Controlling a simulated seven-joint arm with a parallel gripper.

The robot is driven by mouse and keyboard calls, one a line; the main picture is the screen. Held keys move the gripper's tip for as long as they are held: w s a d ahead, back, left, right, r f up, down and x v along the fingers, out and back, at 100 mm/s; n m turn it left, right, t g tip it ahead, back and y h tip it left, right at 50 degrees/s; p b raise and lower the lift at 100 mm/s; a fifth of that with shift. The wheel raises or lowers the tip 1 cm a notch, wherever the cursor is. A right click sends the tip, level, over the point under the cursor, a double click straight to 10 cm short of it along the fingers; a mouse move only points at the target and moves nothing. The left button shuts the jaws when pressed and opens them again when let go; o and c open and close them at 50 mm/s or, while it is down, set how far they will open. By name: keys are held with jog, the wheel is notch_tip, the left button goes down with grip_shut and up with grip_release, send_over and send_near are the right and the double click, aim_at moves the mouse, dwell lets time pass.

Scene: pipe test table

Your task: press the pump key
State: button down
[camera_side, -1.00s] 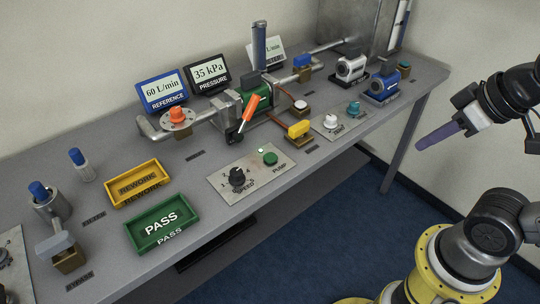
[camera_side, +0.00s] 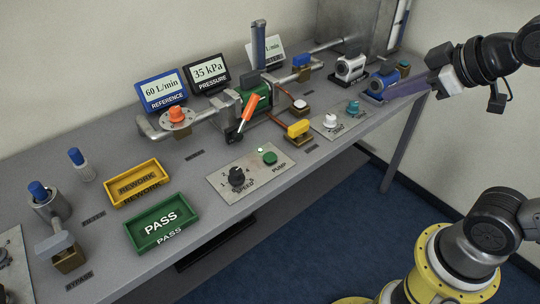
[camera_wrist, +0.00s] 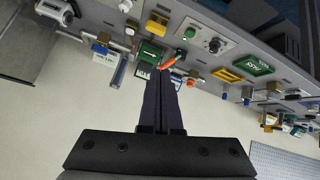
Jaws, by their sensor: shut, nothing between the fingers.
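The green pump key (camera_side: 270,158) is a round button on a grey panel (camera_side: 222,184) labelled PUMP, beside a black speed knob (camera_side: 237,178). In the wrist view the key (camera_wrist: 190,32) is beyond the fingertips, up and to the right. My gripper (camera_side: 394,94) has long purple fingers, shut and empty. In the side view it is far right of the key, overlapping the blue device at the table's right end. In the wrist view the fingertips (camera_wrist: 160,73) lie together.
An orange lever (camera_side: 249,112) stands behind the panel. A yellow-handled valve (camera_side: 299,129) and a plate with white and teal knobs (camera_side: 331,128) lie right of the key. Displays (camera_side: 161,89) read 60 L/min and 35 kPa. Green PASS (camera_side: 140,247) and yellow REWORK (camera_side: 112,199) trays lie left.

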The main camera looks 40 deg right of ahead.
jog(key=w+a+n+t, duration=0.2)
jog(key=w+n, duration=0.2)
jog(key=w, duration=0.8)
jog(key=n+g+y, duration=0.2)
jog(key=n, duration=0.2)
send_over(274, 157)
notch_tip(274, 157, down, 15)
jog(key=shift+s+f, duration=0.1)
jog(key=shift+f, duration=0.1)
jog(key=shift+f, duration=4.3)
jog(key=shift+f, duration=0.1)
jog(key=shift+f, duration=0.3)
